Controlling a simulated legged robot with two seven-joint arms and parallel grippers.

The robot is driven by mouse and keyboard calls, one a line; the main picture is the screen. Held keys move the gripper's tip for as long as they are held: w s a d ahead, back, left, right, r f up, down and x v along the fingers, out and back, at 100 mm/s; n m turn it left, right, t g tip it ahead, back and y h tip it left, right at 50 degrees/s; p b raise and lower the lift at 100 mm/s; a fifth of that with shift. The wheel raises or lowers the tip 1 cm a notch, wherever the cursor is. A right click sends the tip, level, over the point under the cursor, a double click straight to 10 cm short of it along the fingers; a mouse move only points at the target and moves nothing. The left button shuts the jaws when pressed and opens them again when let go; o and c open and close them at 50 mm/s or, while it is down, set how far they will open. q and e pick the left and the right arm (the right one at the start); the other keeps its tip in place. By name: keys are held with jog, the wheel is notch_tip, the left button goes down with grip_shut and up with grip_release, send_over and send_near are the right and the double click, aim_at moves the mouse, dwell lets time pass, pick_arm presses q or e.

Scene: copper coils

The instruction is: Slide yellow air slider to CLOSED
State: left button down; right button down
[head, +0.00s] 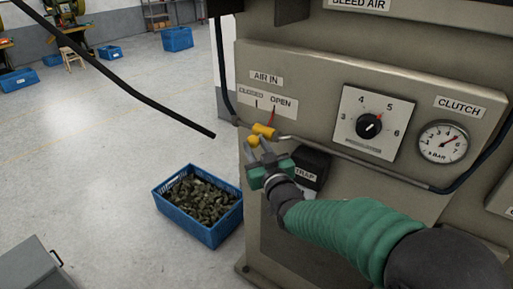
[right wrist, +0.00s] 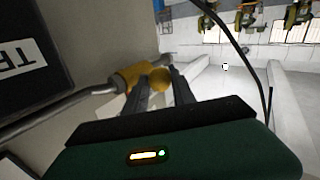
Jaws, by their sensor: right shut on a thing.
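The yellow air slider (head: 263,131) sits on a pipe below the AIR IN label, under a plate marked CLOSED on the left and OPEN on the right. The slider stands near the OPEN side, below the red mark. My right gripper (head: 255,144) is at the slider from below, shut on its yellow knob. In the right wrist view the slider (right wrist: 128,78) lies beyond the fingers, and its round knob (right wrist: 160,80) is between the two fingertips. My left gripper is not in view.
A black TRIP box (head: 312,165) is just right of my right gripper. A pressure gauge (head: 443,142) and a dial (head: 369,126) are farther right on the panel. A blue crate (head: 205,238) of dark pieces stands on the floor at the left.

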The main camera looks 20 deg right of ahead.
jog(key=w+a+b, duration=0.1)
jog(key=w+a, duration=0.2)
jog(key=w, duration=0.2)
jog(key=shift+a, duration=0.4)
jog(key=c, duration=1.3)
grip_release()
jog(key=shift+r, duration=0.1)
jog(key=shift+o, duration=1.4)
jog(key=shift+w+a, duration=0.2)
jog(key=shift+w, duration=0.05)
jog(key=s+b, duration=0.1)
jog(key=s, duration=1.6)
jog(key=shift+d+f+b, duration=0.2)
jog(key=shift+d+b, duration=0.05)
jog(key=shift+b, duration=0.1)
jog(key=shift+f, duration=0.1)
